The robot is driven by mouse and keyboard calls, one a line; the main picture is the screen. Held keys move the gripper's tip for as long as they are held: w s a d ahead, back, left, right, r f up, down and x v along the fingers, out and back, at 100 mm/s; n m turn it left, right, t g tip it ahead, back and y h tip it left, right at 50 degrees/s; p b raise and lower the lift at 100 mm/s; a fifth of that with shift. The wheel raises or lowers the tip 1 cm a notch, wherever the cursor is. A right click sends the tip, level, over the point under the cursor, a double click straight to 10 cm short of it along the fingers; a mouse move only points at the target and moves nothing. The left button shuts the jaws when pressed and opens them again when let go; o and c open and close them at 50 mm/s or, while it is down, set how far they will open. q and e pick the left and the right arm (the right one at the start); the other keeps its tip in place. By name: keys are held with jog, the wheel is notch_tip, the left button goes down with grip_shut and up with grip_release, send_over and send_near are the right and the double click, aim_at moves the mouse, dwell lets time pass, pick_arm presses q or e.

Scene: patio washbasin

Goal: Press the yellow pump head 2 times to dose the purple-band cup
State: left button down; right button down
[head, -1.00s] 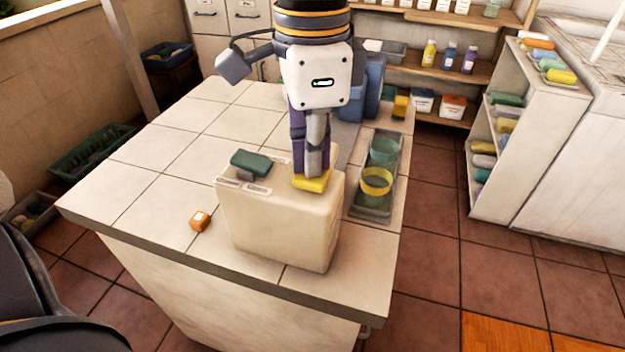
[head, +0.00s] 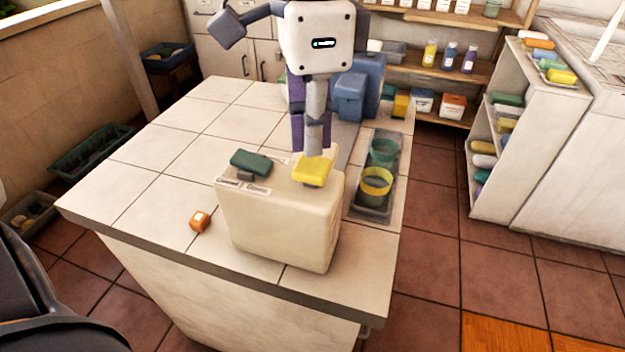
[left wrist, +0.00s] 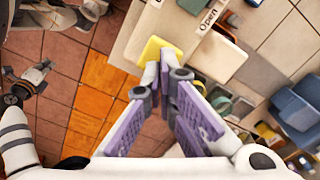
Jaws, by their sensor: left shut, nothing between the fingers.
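The yellow pump head (head: 313,172) sits on the right end of the cream dispenser block (head: 280,225); it also shows in the left wrist view (left wrist: 152,48). My left gripper (head: 316,150) is shut and empty, pointing down with its tips at the pump head's far edge. In the left wrist view, its purple fingers (left wrist: 163,75) meet beside the yellow head. I cannot tell whether they touch. A yellow-band cup (head: 376,182) and a green-band cup (head: 384,151) stand in a grey tray (head: 370,214). I see no purple-band cup. A dark, gripper-like part (left wrist: 32,80), possibly my right gripper, is unclear.
A green pump head (head: 251,162) is on the same block, left of the yellow one. Blue containers (head: 360,90) stand behind. The tiled counter's left side (head: 150,155) is clear.

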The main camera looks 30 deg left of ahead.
pick_arm(q)
notch_tip(320, 180, up, 6)
dwell(0.6)
